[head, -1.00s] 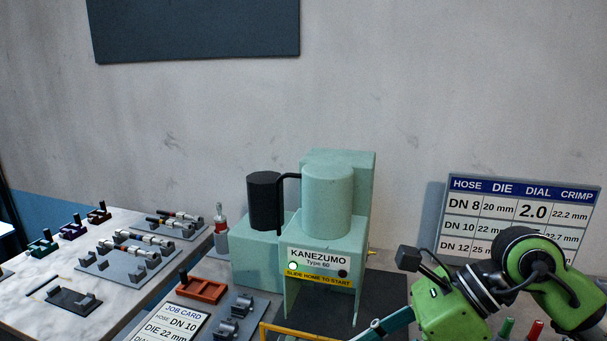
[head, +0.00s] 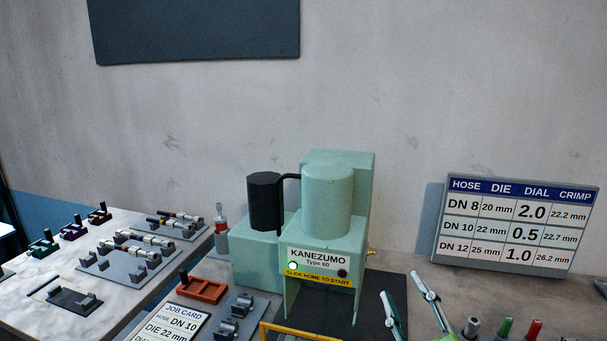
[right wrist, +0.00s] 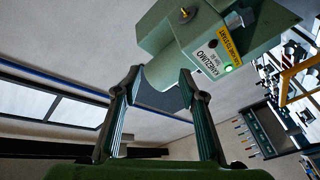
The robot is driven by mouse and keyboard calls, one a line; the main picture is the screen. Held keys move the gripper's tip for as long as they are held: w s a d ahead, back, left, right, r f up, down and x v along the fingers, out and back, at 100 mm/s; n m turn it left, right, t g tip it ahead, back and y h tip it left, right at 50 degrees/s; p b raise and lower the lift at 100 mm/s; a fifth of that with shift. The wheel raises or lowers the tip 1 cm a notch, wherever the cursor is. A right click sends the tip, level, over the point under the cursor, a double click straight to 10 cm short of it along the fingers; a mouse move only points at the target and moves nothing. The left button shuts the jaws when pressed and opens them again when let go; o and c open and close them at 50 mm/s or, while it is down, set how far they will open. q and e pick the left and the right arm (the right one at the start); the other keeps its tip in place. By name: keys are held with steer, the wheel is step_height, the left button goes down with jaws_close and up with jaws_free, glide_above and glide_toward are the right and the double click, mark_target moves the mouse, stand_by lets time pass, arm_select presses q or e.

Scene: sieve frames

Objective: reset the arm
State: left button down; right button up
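My right gripper (head: 400,283) shows at the lower right of the head view, with its two fingers pointing up and apart. In the right wrist view the right gripper (right wrist: 162,75) is open with nothing between its fingers. The green KANEZUMO press (head: 327,205) stands behind it and to its left in the head view. The press (right wrist: 200,45) appears tilted beyond the fingertips in the right wrist view. Most of the right arm is below the head view. My left gripper is not in view.
A chart board (head: 518,222) leans at the back right. A job card (head: 170,325), an orange-red tray (head: 202,289) and grey holders (head: 232,318) lie left of the press. A marble table (head: 40,305) at left holds racks of fittings. Green and red pegs (head: 505,328) stand at lower right.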

steer(key=s+d+f+m+g+h, duration=0.1)
steer(key=s+f+m+g, duration=0.1)
steer(key=s+f, duration=0.3)
steer(key=s+d+f+m+g, duration=0.1)
steer(key=s+f+g, duration=0.4)
steer(key=f, duration=0.6)
steer(key=s+d+f+m+g+h, duration=0.1)
steer(key=s+f+m+g, duration=0.2)
steer(key=f, duration=0.6)
steer(key=shift+s+d+f+m+g+h, duration=0.1)
steer(key=shift+s+d+m+g+h, duration=0.1)
steer(key=shift+s, duration=0.35)
steer(key=shift+s+d+m+g+h, duration=0.1)
steer(key=shift+s+d+g, duration=0.1)
steer(key=shift+s, duration=0.3)
steer(key=s+a+f+m+g, duration=0.15)
steer(key=s+f+g, duration=0.4)
steer(key=s, duration=0.65)
step_height(320, 180, down, 34)
steer(key=s+b, duration=0.2)
steer(key=b, duration=0.4)
steer(key=s+d+f+g+b, duration=0.2)
steer(key=s+d+f+b, duration=0.1)
steer(key=s+f, duration=1.3)
step_height(320, 180, down, 3)
steer(key=shift+s+n+b, duration=0.35)
steer(key=shift+b, duration=0.15)
